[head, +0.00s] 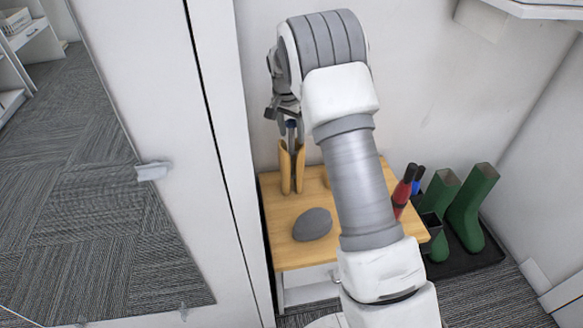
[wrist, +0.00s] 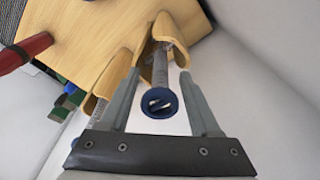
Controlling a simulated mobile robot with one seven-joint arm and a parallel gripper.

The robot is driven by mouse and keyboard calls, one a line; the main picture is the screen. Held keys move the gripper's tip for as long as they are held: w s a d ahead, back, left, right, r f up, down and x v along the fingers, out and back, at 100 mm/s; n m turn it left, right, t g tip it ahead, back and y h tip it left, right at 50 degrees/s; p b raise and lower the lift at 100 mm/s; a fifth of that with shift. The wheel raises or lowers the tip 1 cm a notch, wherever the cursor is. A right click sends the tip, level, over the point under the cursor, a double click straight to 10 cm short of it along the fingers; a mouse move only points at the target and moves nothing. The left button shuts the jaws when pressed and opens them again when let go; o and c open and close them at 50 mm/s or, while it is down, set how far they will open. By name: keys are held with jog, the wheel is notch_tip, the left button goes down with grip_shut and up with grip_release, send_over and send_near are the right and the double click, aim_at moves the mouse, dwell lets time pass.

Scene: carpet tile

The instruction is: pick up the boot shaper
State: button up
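The boot shaper stands upright on a small wooden table, near the wall. It seems to be tan curved shells (head: 285,168) with a grey rod and a blue round end (head: 291,124). In the wrist view a tan shell (wrist: 174,32) stands behind the grey rod, whose blue end (wrist: 160,102) faces the camera. My gripper (wrist: 160,73) is open, one finger on each side of the rod, with visible gaps. Another tan shell (wrist: 106,78) lies outside the left finger. In the head view my gripper is above the shells, partly hidden by my arm.
A dark grey oval object (head: 312,224) lies on the wooden table (head: 283,255). Red-handled (head: 402,188) and blue items stand at its right, partly behind my arm. Green boots (head: 473,205) stand on a dark tray at the right. A white door or panel (head: 150,60) is at left.

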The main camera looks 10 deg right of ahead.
grip_shut()
dwell(1.1)
